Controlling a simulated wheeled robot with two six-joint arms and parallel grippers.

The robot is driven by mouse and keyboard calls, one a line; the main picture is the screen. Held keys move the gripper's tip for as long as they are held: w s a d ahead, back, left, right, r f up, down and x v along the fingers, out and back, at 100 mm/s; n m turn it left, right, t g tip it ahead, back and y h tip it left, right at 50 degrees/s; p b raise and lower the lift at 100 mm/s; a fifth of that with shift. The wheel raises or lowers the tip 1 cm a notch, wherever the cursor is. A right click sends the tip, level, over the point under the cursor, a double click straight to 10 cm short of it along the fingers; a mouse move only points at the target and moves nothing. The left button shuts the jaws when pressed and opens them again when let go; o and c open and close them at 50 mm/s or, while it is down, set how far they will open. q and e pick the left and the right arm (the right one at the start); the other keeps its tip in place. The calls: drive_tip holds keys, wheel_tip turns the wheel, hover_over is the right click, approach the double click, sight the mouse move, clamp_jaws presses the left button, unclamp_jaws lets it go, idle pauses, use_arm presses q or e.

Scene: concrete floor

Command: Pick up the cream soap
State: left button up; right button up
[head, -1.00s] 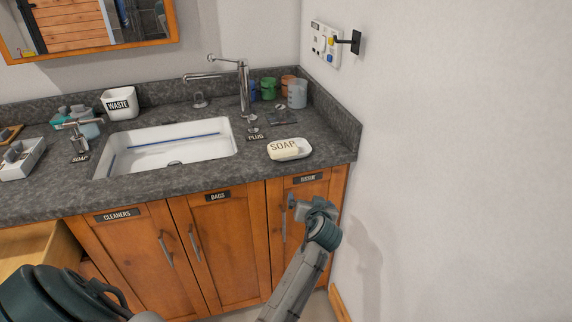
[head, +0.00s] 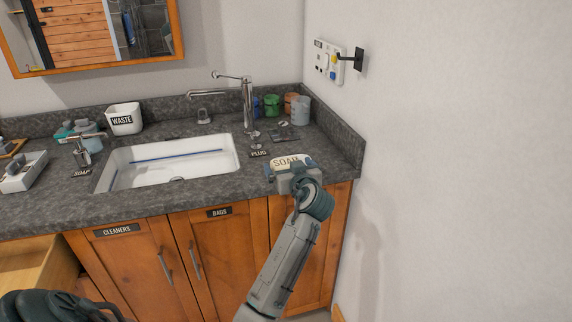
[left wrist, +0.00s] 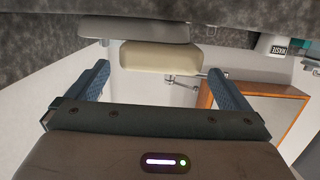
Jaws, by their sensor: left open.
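The cream soap (head: 284,160), a block marked SOAP, lies on the grey counter to the right of the sink, its front partly hidden by my left gripper. My left gripper (head: 291,170) is open, with its fingers around the near part of the soap or just in front of it. In the left wrist view the soap (left wrist: 160,57) shows between and beyond the two blue fingers, with gaps on both sides. I cannot tell whether a finger touches the soap. My right gripper is not in view.
The white sink (head: 220,160) is left of the soap, with a tall faucet (head: 247,105) behind. Several cups, including a clear one (head: 300,111), stand at the back corner. The wall (head: 440,150) is close on the right. An open drawer (head: 35,265) is at lower left.

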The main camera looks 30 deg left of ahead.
sight(286, 162)
use_arm(q)
drive_tip(key=shift+p+x, duration=0.35)
drive_tip(key=shift+x, duration=1.45)
drive_tip(key=shift+f, duration=0.1)
drive_tip(key=c, duration=1.1)
drive_tip(key=shift+o, duration=0.2)
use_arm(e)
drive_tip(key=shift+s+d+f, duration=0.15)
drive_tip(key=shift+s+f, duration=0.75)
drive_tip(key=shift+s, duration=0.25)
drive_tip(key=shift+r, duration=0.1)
